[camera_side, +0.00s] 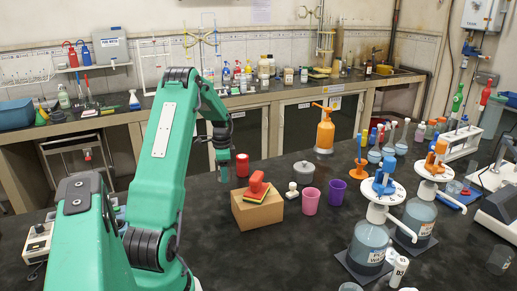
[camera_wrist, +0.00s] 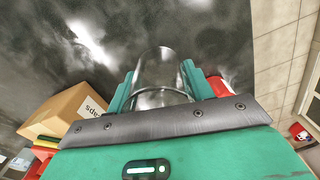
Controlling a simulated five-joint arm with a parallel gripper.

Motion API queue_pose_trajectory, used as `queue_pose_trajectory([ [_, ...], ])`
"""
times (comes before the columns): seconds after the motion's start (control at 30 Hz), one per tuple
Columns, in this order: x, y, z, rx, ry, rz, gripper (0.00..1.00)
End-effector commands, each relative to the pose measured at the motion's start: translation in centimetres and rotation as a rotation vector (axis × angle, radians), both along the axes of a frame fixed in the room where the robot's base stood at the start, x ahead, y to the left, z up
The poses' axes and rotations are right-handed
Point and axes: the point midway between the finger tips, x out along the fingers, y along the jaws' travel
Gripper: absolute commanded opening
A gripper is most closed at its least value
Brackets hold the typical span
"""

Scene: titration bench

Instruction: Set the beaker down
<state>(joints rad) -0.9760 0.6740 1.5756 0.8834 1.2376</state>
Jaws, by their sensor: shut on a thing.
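The beaker (camera_wrist: 160,66) is clear glass and sits between the green fingers of my gripper (camera_wrist: 162,90) in the wrist view. The fingers are shut on its sides. Below the beaker is the dark bench top (camera_wrist: 55,60). In the side view my gripper (camera_side: 223,168) points down over the bench, just left of a red cylinder. I cannot make out the beaker clearly in the side view, and I cannot tell whether its base touches the bench.
The red cylinder (camera_side: 242,165) is close by my gripper. Pink (camera_side: 310,201) and purple (camera_side: 337,192) cups stand further right. Dark bench lies bare in front of the box.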

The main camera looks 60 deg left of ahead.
Motion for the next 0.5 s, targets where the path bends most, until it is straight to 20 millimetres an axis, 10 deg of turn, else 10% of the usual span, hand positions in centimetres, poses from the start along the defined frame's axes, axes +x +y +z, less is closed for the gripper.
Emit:
queue_pose_trajectory([
  [0.5,0.0,0.0,-3.7,0.0,0.0,0.0,0.28],
])
